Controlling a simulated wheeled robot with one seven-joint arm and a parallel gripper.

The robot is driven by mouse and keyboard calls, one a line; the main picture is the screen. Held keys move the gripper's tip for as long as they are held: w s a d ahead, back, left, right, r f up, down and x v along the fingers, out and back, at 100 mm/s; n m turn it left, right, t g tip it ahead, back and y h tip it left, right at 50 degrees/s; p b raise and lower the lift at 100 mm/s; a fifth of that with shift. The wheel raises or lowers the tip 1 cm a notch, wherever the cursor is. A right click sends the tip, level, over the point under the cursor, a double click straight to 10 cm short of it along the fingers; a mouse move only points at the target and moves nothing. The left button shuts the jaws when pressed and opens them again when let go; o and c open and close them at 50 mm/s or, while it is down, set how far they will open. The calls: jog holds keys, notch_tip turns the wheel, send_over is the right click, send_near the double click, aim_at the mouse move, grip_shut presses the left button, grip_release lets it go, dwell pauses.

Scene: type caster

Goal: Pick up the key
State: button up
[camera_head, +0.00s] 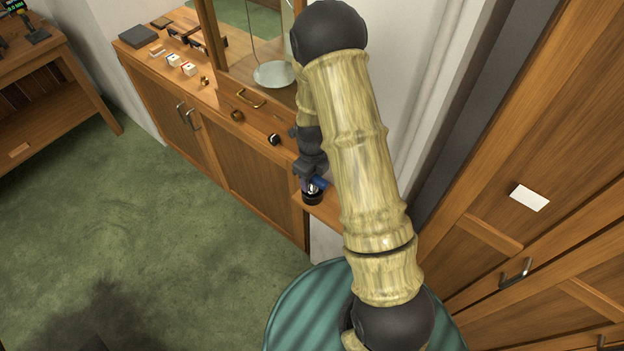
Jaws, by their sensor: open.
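I cannot make out a key for certain. A small brass-coloured item (204,81) lies on the cabinet top, too small to identify. My gripper (311,183) is open and points down at the right end of the wooden cabinet, beside the wall. Right under it is a small black round thing (312,198) with a pale, shiny top. A small blue piece (320,183) shows at the fingertips; I cannot tell what it is part of. My arm hides much of the area behind the gripper.
A pale dish (274,74) hangs behind. A wooden wardrobe (480,210) stands at right. Green carpet is clear.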

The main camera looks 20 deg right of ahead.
dwell(0.5)
grip_shut()
notch_tip(320, 180, up, 10)
jog(key=shift+b, duration=1.25)
